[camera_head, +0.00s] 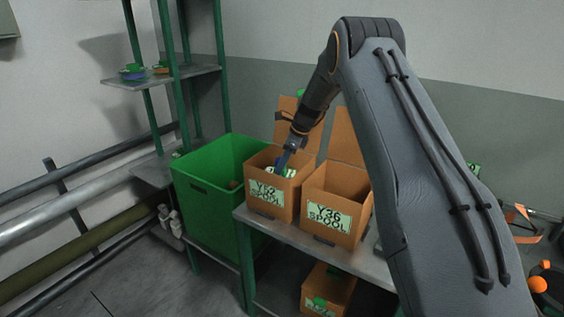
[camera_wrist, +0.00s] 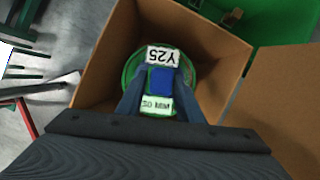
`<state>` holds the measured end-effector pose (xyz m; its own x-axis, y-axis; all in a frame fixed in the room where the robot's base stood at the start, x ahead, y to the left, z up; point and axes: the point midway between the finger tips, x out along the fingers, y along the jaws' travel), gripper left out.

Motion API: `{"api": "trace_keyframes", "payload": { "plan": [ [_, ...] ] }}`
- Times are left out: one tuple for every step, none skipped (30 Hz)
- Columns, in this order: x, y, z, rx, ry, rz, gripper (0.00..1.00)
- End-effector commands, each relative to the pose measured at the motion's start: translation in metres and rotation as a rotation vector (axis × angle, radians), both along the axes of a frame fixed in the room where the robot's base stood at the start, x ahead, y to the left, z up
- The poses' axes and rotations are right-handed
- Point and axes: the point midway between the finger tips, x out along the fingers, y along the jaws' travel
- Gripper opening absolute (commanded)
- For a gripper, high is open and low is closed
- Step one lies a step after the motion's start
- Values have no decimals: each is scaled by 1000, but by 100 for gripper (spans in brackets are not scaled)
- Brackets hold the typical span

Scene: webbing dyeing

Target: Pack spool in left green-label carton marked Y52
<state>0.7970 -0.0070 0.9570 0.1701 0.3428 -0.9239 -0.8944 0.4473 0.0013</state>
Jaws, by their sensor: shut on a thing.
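The left carton (camera_head: 284,205) is open, brown, with a green label that seems to read Y52 SPOOL. It stands left of the carton labelled Y36 SPOOL (camera_head: 343,232). My gripper (camera_head: 283,164) reaches into the left carton's mouth. In the wrist view my gripper (camera_wrist: 160,96) is shut on the spool (camera_wrist: 192,84), with a blue finger on each side of its blue middle. The spool has a green round rim and pale labels, upside down here, one marked with Y and two digits. Carton walls (camera_wrist: 112,45) surround it. Whether it touches the carton floor is hard to tell.
A large green bin (camera_head: 213,205) stands left of the cartons. The cartons sit on a grey table (camera_head: 290,236), with another carton (camera_head: 330,290) on the shelf below. Raised flaps (camera_head: 346,140) stand behind the cartons. A shelf rack (camera_head: 165,75) holds small spools at the back left.

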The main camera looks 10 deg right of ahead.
Motion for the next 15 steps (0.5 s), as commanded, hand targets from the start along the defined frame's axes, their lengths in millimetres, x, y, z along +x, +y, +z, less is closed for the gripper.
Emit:
{"api": "trace_keyframes", "payload": {
  "plan": [
    [0,0,-4,0,0,0,0],
    [0,0,-6,0,0,-1,0],
    [0,0,-8,0,0,-1,0],
    [0,0,-10,0,0,-1,0],
    [0,0,-12,0,-1,0,0],
    [1,0,-14,0,-1,0,0],
    [1,0,-16,0,-1,0,0],
    [1,0,-18,0,-1,0,0],
    [1,0,-21,-1,-2,-1,0],
    [1,0,-22,0,-1,0,0],
    [1,0,-24,-1,-1,1,0],
    [1,0,-27,-1,-1,1,0],
    [1,0,-29,-1,-1,1,0],
    [1,0,-30,-1,-1,1,0],
    [1,0,-33,-1,-1,1,0]
  ]
}}
